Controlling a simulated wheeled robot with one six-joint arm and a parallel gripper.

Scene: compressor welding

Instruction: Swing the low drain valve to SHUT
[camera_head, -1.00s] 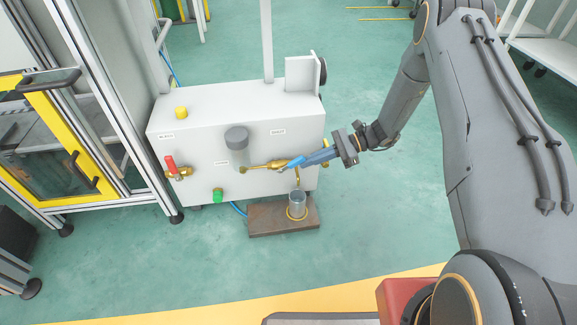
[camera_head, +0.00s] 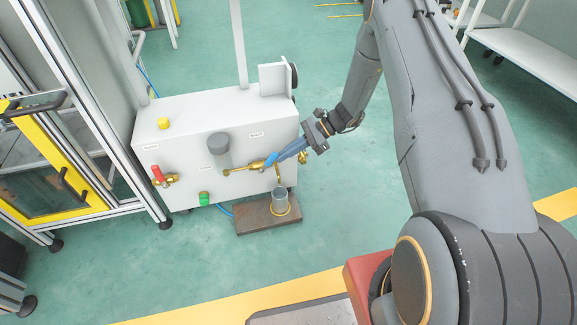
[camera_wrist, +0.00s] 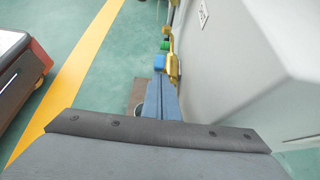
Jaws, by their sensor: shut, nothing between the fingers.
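The low drain valve is a brass fitting (camera_head: 257,166) with a bright blue handle (camera_head: 270,160), on the front of a white tank (camera_head: 185,180). A thin brass pipe drops from its right side toward a metal cup (camera_head: 280,197). My gripper (camera_head: 278,157) is shut, its blue-grey fingers coming in from the right with their tips at the blue handle. In the wrist view the fingers (camera_wrist: 160,97) point along the tank face toward the blue handle (camera_wrist: 160,62) and the brass fitting (camera_wrist: 173,66). The tips overlap the handle; I cannot tell whether they touch it.
A red-handled valve (camera_head: 157,174) and a green knob (camera_head: 204,198) are on the tank's front, left of the blue handle. A grey cylinder (camera_head: 219,150) juts out just left of the fitting. The cup stands on a brown plate (camera_head: 255,228). Open floor (camera_head: 345,210) lies to the right.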

